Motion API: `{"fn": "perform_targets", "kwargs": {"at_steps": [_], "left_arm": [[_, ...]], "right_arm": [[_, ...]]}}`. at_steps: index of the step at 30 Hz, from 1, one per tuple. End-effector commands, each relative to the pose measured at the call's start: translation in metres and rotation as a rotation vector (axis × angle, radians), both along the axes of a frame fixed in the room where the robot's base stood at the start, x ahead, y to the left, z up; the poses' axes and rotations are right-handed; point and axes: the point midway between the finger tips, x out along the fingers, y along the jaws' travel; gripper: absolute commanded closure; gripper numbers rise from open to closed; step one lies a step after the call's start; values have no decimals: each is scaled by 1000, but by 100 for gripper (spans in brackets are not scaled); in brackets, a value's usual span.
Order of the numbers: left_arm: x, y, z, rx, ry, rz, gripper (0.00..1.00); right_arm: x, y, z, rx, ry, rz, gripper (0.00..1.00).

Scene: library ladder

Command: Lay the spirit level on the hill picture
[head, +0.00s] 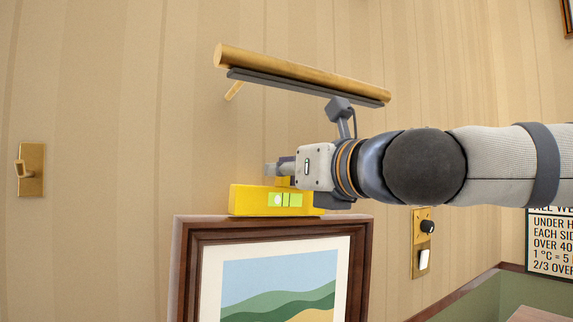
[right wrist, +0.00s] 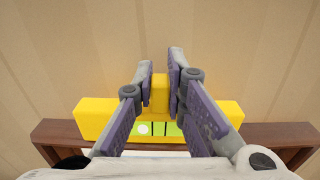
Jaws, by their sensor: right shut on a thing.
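The yellow spirit level (head: 245,200) is at the top edge of the framed hill picture (head: 184,260), lying lengthwise along it and looking about horizontal. Its green vial faces out. My right gripper (head: 277,169) is shut on the raised yellow grip on top of the level. The right wrist view shows the fingers (right wrist: 160,92) on both sides of that grip, with the level (right wrist: 92,120) just above or on the brown frame top (right wrist: 62,135). I cannot tell whether it touches the frame. The left gripper is not in view.
A brass picture lamp (head: 300,72) juts from the wall above my right gripper. A brass switch plate (head: 31,170) is at the left, and a plate with a dial and switch (head: 422,243) is right of the picture. A sign (head: 552,240) hangs at the far right.

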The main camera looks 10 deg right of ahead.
Motion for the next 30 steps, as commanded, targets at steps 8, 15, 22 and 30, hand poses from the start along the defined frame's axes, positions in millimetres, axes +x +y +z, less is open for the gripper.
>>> {"fn": "perform_targets", "kwargs": {"at_steps": [8, 15, 22, 30], "left_arm": [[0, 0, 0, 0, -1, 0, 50], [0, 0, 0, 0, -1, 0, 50], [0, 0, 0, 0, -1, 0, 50], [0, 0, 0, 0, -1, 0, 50]], "right_arm": [[-1, 0, 1, 1, -2, 0, 100], [-1, 0, 1, 1, -2, 0, 66], [-1, 0, 1, 1, -2, 0, 65], [-1, 0, 1, 0, -1, 0, 48]]}}
